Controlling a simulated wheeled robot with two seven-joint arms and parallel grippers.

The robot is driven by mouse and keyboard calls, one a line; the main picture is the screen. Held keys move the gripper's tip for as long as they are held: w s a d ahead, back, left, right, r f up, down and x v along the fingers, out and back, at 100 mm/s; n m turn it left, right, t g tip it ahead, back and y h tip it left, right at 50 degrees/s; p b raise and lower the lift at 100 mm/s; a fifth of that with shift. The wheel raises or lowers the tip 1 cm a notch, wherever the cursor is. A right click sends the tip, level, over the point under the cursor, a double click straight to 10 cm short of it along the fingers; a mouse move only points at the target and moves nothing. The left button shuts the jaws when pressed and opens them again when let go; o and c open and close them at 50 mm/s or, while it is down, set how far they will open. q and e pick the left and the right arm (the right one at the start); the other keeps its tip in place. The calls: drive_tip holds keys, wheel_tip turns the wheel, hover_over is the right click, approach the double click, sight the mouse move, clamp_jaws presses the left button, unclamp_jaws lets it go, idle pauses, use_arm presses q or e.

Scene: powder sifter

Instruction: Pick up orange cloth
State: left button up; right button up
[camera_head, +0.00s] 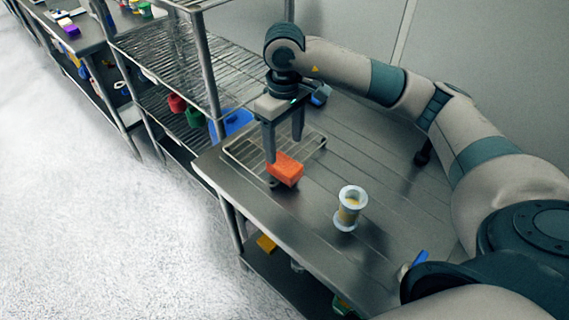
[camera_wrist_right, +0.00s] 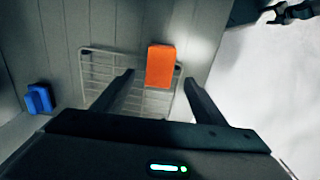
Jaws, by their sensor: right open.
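The orange cloth (camera_head: 286,170) looks like a thick folded block. It lies at the near edge of a wire rack (camera_head: 240,152) on the metal table. My right gripper (camera_head: 284,148) points down just above and behind the cloth, its fingers apart and empty. In the right wrist view the cloth (camera_wrist_right: 160,65) shows beyond the fingertips, between their lines and nearer the right finger. I cannot tell the exact height gap. A dark jaw-like shape (camera_wrist_right: 290,12) at the top right of the wrist view may be my left gripper; its opening is unclear.
A white sifter cup (camera_head: 350,208) with yellow content stands right of the cloth. A blue item (camera_wrist_right: 39,98) lies left of the rack in the wrist view. A wire shelf (camera_head: 185,68) stands left of the table (camera_head: 385,165), whose middle is mostly clear.

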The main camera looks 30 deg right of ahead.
sight(284, 164)
drive_tip(key=shift+f+p, duration=0.4)
drive_tip(key=shift+f, duration=1.2)
drive_tip(key=shift+f+p, duration=0.45)
drive_tip(key=shift+p, duration=0.25)
wheel_tip(284, 164, down, 4)
drive_tip(key=shift+r+p, duration=0.25)
drive_tip(key=shift+p, duration=0.85)
drive_tip(key=shift+f, duration=0.4)
drive_tip(key=c, duration=1.1)
